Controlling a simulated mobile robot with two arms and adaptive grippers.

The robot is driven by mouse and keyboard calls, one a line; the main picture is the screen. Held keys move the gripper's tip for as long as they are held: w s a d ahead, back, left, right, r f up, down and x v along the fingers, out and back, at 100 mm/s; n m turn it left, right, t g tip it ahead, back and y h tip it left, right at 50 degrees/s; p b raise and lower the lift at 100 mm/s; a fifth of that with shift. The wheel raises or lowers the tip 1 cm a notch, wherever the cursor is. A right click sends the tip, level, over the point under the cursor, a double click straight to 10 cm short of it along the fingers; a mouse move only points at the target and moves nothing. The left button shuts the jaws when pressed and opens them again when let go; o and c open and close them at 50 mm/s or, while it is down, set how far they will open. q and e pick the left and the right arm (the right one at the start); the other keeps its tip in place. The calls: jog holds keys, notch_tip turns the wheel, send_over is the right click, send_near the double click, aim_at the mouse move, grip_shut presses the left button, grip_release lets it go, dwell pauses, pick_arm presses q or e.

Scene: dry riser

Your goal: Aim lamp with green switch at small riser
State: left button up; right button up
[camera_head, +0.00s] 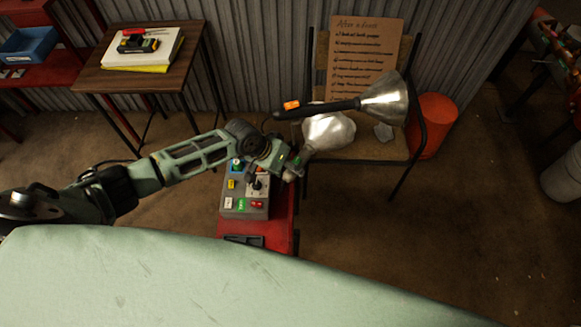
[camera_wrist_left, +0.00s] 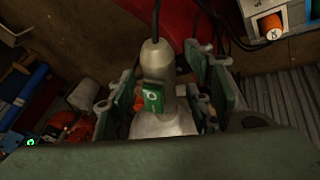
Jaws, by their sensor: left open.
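The lamp with the green switch shows in the wrist view, with a pale grey neck, a green switch (camera_wrist_left: 152,97) and a silver shade (camera_wrist_left: 165,125). In the head view its silver shade (camera_head: 330,131) rests on the chair seat, below the other lamp. My left gripper (camera_head: 292,165) is at its neck. In the wrist view the left gripper (camera_wrist_left: 160,88) is open, its green fingers on both sides of the neck with gaps. A second lamp (camera_head: 384,100) has a black handle and an orange switch (camera_head: 291,104). I cannot make out a small riser. My right gripper is not in view.
A chair (camera_head: 417,140) holds the lamps and a handwritten cardboard sign (camera_head: 365,55). An orange bucket (camera_head: 433,122) stands beside it. A control box (camera_head: 245,195) sits on a red stand below my left arm. A wooden table (camera_head: 110,80) stands back left.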

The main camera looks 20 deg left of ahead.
pick_arm(q)
jog(key=shift+w+d+f, duration=0.15)
jog(key=shift+d+f, duration=0.05)
jog(key=shift+f, duration=0.2)
grip_shut()
jog(key=shift+a, duration=0.1)
dwell(0.3)
